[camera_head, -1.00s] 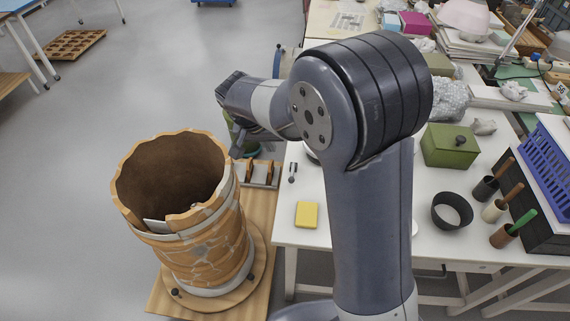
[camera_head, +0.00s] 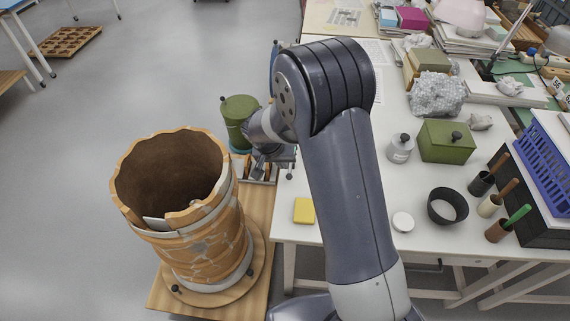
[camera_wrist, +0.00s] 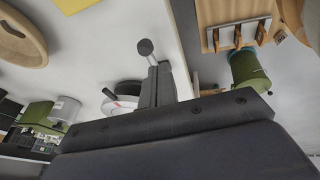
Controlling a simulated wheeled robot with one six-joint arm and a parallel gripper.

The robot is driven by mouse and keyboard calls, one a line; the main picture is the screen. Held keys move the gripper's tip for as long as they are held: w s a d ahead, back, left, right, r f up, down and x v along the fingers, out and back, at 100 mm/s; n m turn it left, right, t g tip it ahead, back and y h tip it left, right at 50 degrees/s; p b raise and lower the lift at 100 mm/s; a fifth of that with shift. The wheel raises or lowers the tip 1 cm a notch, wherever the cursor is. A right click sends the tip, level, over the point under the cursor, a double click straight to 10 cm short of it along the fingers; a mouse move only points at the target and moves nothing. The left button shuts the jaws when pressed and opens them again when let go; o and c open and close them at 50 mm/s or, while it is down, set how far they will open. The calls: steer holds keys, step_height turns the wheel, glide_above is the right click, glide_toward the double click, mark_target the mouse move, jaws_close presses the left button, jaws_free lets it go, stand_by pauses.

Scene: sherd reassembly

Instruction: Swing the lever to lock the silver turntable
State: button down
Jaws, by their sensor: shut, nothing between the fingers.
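A small lever with a round dark knob (camera_wrist: 145,48) on a light stalk stands by the white table's edge in the wrist view; in the head view its knob (camera_head: 289,175) shows just beside my gripper. My gripper (camera_wrist: 156,72) is shut and empty, its fingertips close to the lever's stalk; I cannot tell if they touch. In the head view my gripper (camera_head: 272,156) is over the table's left edge. A pale disc (camera_wrist: 122,104) with a dark upper part, possibly the silver turntable, is partly hidden behind my gripper in the wrist view. The arm hides that spot in the head view.
A large reassembled pot (camera_head: 195,235) stands left on a wooden base. A green canister (camera_head: 238,122) and a tool rack (camera_head: 245,172) are beside my gripper. A yellow sponge (camera_head: 304,210), a grey canister (camera_head: 400,149) and a green box (camera_head: 447,141) sit on the table.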

steer(key=shift+s+d+f, duration=0.1)
steer(key=shift+d+f, duration=0.3)
steer(key=shift+f, duration=0.25)
